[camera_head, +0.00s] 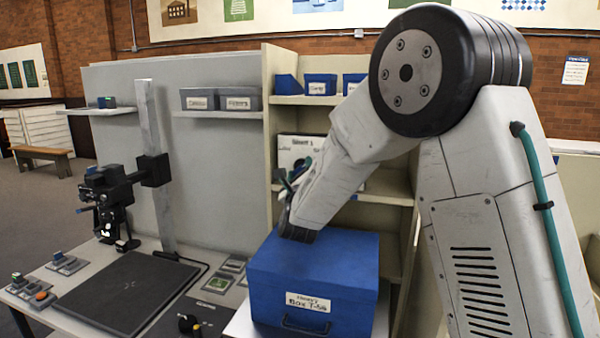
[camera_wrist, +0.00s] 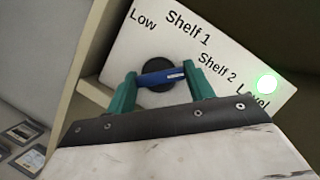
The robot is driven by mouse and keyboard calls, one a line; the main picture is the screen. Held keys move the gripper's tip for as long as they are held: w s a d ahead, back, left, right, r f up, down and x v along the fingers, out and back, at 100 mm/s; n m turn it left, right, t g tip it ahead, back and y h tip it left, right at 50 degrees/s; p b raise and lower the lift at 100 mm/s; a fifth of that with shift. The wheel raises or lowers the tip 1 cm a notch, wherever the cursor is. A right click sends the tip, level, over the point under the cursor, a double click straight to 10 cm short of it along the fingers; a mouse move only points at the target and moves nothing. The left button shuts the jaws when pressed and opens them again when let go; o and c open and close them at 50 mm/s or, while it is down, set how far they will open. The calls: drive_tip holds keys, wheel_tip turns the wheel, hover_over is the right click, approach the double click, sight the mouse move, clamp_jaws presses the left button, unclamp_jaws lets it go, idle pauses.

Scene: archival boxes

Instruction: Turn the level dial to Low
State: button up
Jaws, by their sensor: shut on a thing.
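The level dial (camera_wrist: 158,99) is a black round knob with a blue bar handle (camera_wrist: 160,76) on a white panel (camera_wrist: 120,60). The panel carries the words Low (camera_wrist: 143,18), Shelf 1, Shelf 2 and Level. The blue bar's right end, with a small pale mark, points roughly toward Shelf 2 (camera_wrist: 216,68). My gripper (camera_wrist: 160,84) has its green fingers at the two ends of the bar, shut on it. In the head view the panel (camera_head: 292,149) stands on a shelf, partly hidden by my gripper (camera_head: 288,182) and arm.
A green light (camera_wrist: 267,84) glows on the panel near Level. A blue box (camera_head: 330,265) stands below my wrist. The cream shelf unit's side wall (camera_head: 268,130) is close left of the panel. Blue bins (camera_head: 320,84) sit on the shelf above. A desk with a black board (camera_head: 125,295) is at left.

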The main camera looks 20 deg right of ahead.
drive_tip(key=n+y, duration=0.1)
drive_tip(key=n, duration=0.1)
drive_tip(key=n+g+y, duration=0.1)
drive_tip(key=n, duration=0.2)
drive_tip(key=shift+r, duration=0.15)
drive_tip(key=n+g, duration=0.1)
drive_tip(key=n, duration=0.2)
drive_tip(key=n+g+y, duration=0.1)
drive_tip(key=n, duration=0.1)
drive_tip(key=shift+a+r+n, duration=0.1)
drive_tip(key=shift+n, duration=0.3)
drive_tip(key=n+g, duration=0.1)
drive_tip(key=n, duration=0.2)
drive_tip(key=shift+n+g, duration=0.3)
drive_tip(key=shift+n, duration=0.1)
drive_tip(key=n+g+h, duration=0.1)
drive_tip(key=n, duration=0.2)
drive_tip(key=shift+w+a+g, duration=0.1)
drive_tip(key=shift+a+g, duration=0.05)
drive_tip(key=shift+g, duration=0.25)
drive_tip(key=shift+n, duration=0.4)
drive_tip(key=o, duration=1)
drive_tip(key=shift+r, duration=0.1)
